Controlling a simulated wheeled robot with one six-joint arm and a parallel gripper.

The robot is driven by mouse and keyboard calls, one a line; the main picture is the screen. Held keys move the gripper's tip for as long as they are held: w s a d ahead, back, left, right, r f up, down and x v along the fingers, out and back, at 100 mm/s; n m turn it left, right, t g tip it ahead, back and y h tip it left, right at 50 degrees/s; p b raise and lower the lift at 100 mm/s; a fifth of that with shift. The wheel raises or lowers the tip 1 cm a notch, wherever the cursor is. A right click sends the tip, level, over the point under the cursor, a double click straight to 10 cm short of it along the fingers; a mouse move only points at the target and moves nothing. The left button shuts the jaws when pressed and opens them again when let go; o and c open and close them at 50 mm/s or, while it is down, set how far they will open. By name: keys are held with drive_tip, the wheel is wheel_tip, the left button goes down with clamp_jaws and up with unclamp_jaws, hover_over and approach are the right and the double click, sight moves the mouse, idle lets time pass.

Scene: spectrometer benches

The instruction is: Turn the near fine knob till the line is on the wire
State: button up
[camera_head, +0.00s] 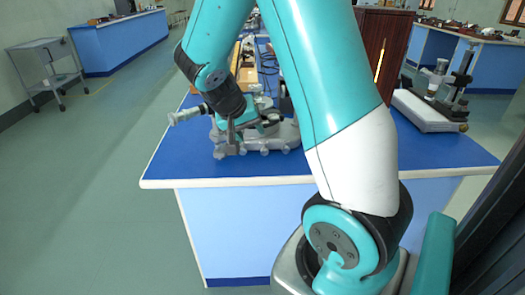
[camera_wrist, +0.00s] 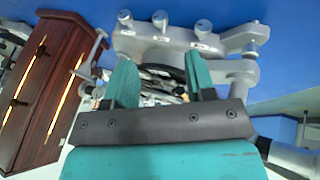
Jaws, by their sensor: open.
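A grey spectrometer (camera_head: 283,137) stands near the front of the blue bench, its telescope tube (camera_head: 188,114) pointing left. Several small round knobs line its base, and in the wrist view knobs show at the top left (camera_wrist: 125,17), the top middle (camera_wrist: 160,19) and further right (camera_wrist: 203,28). I cannot tell which is the near fine knob. My gripper (camera_wrist: 160,75) is open, its two teal fingers apart, with nothing clearly held between them. In the head view my arm hides part of the spectrometer. The line and the wire are not visible in either view.
A dark wooden cabinet (camera_wrist: 35,85) with bright slits stands left in the wrist view; it also shows behind my arm in the head view (camera_head: 372,45). Another instrument (camera_head: 430,108) stands at the bench's right. The bench's front left corner (camera_head: 165,172) is clear.

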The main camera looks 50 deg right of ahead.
sight(263, 151)
drive_tip(key=x, duration=1)
drive_tip(key=shift+d+f+b, duration=0.2)
drive_tip(key=shift+f+b, duration=0.1)
